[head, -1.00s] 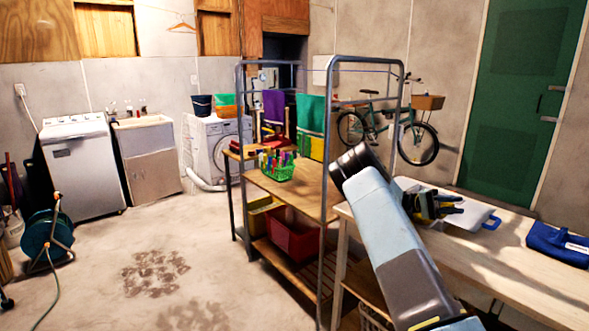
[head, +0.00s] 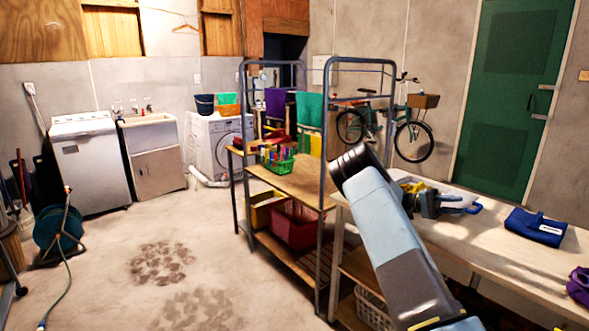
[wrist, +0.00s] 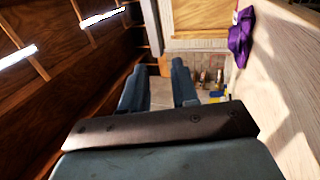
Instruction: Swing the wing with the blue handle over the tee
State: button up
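A white board (head: 455,208) with a blue handle (head: 474,208) lies on the pale table, largely hidden behind my arm and gripper. I take it to be the wing. My gripper (head: 449,202) appears over or just in front of it in the head view; I cannot tell whether they touch. In the wrist view my gripper's two fingers (wrist: 160,78) stand apart with nothing between them. A small yellow patch (head: 415,187) shows beside my wrist; I cannot tell whether it is the tee. No tee is clearly visible.
A folded blue cloth (head: 536,226) lies on the table (head: 500,258) right of the board. A purple cloth (head: 579,284) lies at its right end, also seen in the wrist view (wrist: 240,38). A metal-framed shelf (head: 322,225) stands close left of my arm.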

jog(key=s+a+r+n+t+y, duration=0.2)
jog(key=s+r+t+y, duration=0.25)
jog(key=s, duration=0.25)
jog(key=s+a+r+n+t+y, duration=0.25)
jog(key=s+r+t, duration=0.2)
jog(key=s, duration=0.35)
jog(key=s+a+r+n+t+y, duration=0.2)
jog(key=s+a+t, duration=0.4)
jog(key=s+a, duration=0.5)
jog(key=s+a+r+n+t+y, duration=0.3)
jog(key=s+a+t, duration=0.4)
jog(key=s+a, duration=0.4)
jog(key=shift+s+a+r+t+y, duration=0.3)
jog(key=shift+r+y, duration=0.6)
jog(key=shift+r, duration=0.3)
jog(key=shift+n, duration=0.25)
